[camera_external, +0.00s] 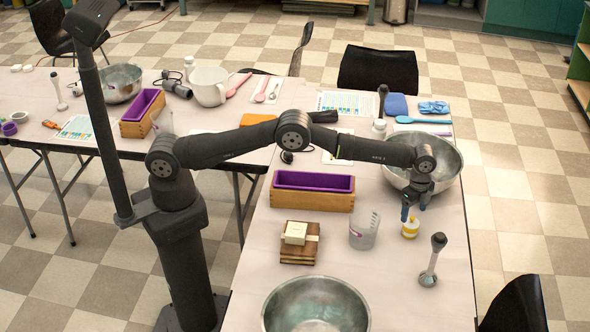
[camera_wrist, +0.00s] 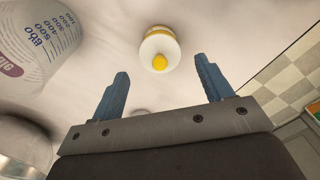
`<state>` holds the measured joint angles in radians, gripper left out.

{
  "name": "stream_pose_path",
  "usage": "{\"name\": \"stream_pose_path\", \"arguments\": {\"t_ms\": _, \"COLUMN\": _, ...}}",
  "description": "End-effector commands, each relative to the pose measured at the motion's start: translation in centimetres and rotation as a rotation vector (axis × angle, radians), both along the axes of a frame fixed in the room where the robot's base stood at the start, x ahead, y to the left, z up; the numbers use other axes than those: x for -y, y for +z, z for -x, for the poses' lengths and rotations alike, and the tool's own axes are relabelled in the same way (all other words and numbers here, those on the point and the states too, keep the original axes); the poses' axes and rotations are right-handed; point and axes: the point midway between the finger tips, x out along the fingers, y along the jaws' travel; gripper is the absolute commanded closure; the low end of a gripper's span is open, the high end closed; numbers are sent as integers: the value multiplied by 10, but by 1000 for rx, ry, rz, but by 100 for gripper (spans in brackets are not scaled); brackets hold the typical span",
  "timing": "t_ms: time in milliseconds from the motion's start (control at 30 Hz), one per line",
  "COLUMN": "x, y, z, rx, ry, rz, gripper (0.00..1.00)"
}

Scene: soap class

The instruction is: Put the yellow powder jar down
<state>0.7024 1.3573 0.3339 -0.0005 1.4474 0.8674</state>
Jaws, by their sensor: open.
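The yellow powder jar (camera_external: 410,228), small and white with a yellow band, stands upright on the table. In the wrist view the jar (camera_wrist: 160,50) shows from above as a white disc with a yellow centre, beyond and between my fingertips. My gripper (camera_external: 414,208) is just above and beside the jar in the external view. In the wrist view my gripper (camera_wrist: 164,75) has its two blue fingers wide apart with nothing between them, and the jar is clear of both.
A clear measuring beaker (camera_external: 363,230) stands left of the jar. A metal bowl (camera_external: 447,165) is behind my gripper, and another bowl (camera_external: 315,305) is at the front. A stick blender (camera_external: 433,260) stands front right. Soap on wooden boards (camera_external: 300,243) and a purple-lined mould (camera_external: 313,190) are further left.

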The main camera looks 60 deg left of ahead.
Motion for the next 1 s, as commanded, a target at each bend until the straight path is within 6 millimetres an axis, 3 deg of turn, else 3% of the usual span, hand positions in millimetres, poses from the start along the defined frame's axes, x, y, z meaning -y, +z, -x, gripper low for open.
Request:
{"name": "stream_pose_path", "arguments": {"t_ms": 200, "x": 0, "y": 34, "z": 0, "rx": 1, "ry": 0, "rz": 1, "gripper": 28}}
{"name": "stream_pose_path", "arguments": {"t_ms": 400, "x": 0, "y": 42, "z": 0, "rx": -1, "ry": 0, "rz": -1, "gripper": 28}}
{"name": "stream_pose_path", "arguments": {"t_ms": 767, "x": 0, "y": 38, "z": 0, "rx": -2, "ry": 0, "rz": -1, "gripper": 28}}
{"name": "stream_pose_path", "arguments": {"t_ms": 1000, "x": -1, "y": 4, "z": 1, "rx": -3, "ry": 0, "rz": -3, "gripper": 28}}
